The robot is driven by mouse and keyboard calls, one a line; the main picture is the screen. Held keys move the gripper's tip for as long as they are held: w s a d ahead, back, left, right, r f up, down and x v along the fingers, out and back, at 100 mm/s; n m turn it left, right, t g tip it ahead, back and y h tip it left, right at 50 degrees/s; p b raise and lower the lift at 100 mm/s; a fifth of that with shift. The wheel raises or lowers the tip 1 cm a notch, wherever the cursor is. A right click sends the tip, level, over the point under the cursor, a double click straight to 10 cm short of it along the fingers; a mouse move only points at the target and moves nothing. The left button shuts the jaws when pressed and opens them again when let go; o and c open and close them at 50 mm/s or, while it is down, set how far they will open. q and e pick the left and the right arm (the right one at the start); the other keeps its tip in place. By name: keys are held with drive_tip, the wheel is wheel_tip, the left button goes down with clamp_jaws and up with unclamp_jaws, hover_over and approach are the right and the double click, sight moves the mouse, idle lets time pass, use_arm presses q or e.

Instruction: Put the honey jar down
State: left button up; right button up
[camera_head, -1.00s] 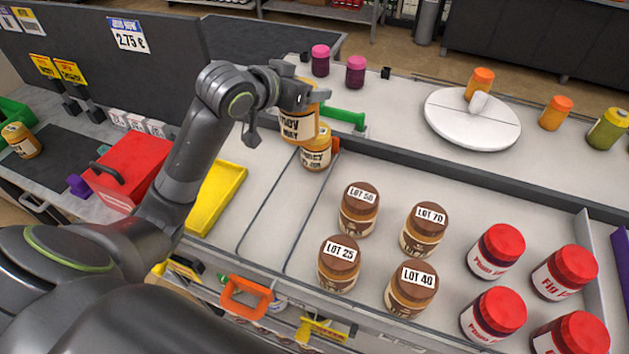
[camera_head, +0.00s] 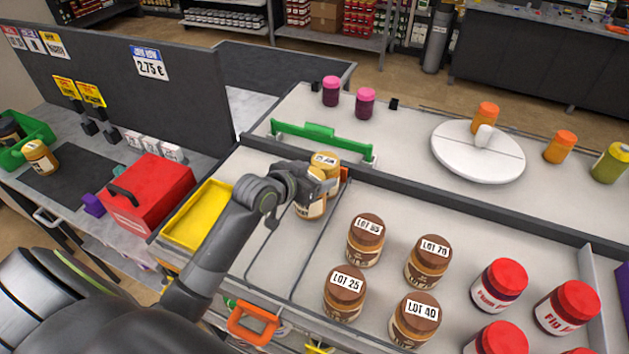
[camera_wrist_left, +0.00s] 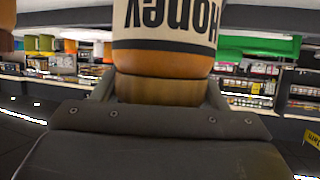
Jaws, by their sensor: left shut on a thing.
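My left gripper (camera_head: 312,185) is shut on a honey jar (camera_head: 309,208), gripping it near its lid end. The jar is low over the pale tray surface at the left end of the jar display; whether its base touches is hard to tell. In the left wrist view the held jar (camera_wrist_left: 163,55) fills the middle, its "Honey" label upside down. A second honey jar (camera_head: 325,164) with a dated lid stands just behind the held one, partly hidden by the gripper. My right gripper is out of view.
Brown-lidded lot jars (camera_head: 366,240) stand to the right, with red-lidded jars (camera_head: 500,283) beyond. A dark divider (camera_head: 430,200) and green handle (camera_head: 320,138) lie behind. A yellow tray (camera_head: 197,215) and red box (camera_head: 147,192) are left. Bare tray surface lies in front.

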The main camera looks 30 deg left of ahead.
use_arm(q)
wheel_tip(320, 180, down, 2)
drive_tip(key=shift+f, duration=0.25)
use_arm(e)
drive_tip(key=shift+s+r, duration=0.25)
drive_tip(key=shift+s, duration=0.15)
use_arm(q)
drive_tip(key=o, duration=1.4)
drive_tip(key=shift+f, duration=0.15)
drive_tip(key=shift+o, duration=0.2)
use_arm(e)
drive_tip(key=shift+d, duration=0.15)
use_arm(q)
drive_tip(key=b+v, duration=0.1)
drive_tip(key=v, duration=1.1)
drive_tip(key=shift+b, duration=0.3)
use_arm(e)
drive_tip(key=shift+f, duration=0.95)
